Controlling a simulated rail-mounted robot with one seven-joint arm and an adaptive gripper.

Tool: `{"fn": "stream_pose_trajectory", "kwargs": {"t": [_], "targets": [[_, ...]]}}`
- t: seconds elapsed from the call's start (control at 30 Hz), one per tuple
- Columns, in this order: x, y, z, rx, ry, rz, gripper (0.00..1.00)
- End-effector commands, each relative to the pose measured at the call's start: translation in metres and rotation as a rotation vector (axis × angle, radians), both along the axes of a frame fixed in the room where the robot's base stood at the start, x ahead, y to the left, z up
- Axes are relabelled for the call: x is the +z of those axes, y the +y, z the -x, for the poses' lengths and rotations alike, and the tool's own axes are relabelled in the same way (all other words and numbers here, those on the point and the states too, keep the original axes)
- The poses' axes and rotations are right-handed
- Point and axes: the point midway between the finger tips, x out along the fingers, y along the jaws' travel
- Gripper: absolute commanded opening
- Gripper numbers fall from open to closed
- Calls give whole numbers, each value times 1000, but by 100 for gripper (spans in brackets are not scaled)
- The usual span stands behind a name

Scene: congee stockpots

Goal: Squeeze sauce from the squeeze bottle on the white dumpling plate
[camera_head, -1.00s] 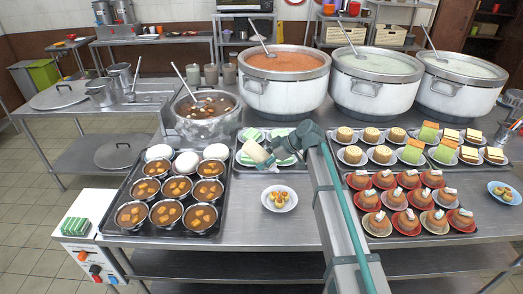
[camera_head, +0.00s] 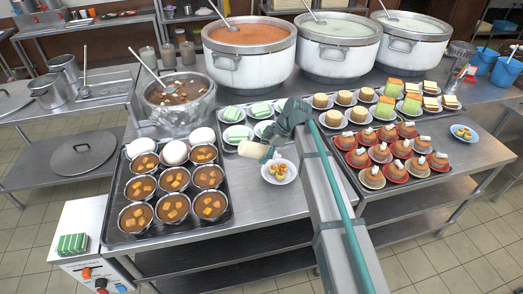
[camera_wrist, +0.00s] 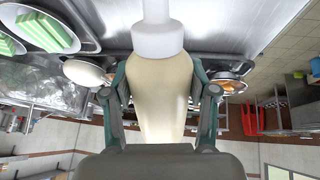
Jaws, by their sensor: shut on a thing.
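My gripper (camera_head: 272,148) is shut on the cream squeeze bottle (camera_head: 255,151). The bottle is held tilted well over onto its side, its end pointing left in the head view, above the table by the front edge of a tray. In the wrist view the bottle (camera_wrist: 162,95) fills the space between my fingers (camera_wrist: 160,82), with its white cap (camera_wrist: 158,42) at the top. The white dumpling plate (camera_head: 290,179), with several yellowish dumplings (camera_head: 279,169), stands on the table just below and right of the bottle. No sauce stream shows.
A tray of soup bowls (camera_head: 225,215) lies left of the plate. A tray of green-striped food (camera_head: 234,165) lies behind. Trays of cakes (camera_head: 366,184) and a blue dumpling plate (camera_head: 473,139) are right. Large stockpots (camera_head: 248,70) stand behind. Bare table (camera_head: 250,205) lies around the plate's front.

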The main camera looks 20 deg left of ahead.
Motion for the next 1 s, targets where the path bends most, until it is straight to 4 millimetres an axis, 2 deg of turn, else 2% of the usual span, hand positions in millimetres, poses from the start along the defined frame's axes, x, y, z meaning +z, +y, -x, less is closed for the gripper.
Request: {"fn": "stream_pose_trajectory", "kwargs": {"t": [0.17, 0.6, 1.0], "targets": [[3, 4, 3, 4, -65, 100, 42], [-1, 12, 7, 3, -321, 500, 42], [14, -16, -11, 1, -543, 858, 42]]}}
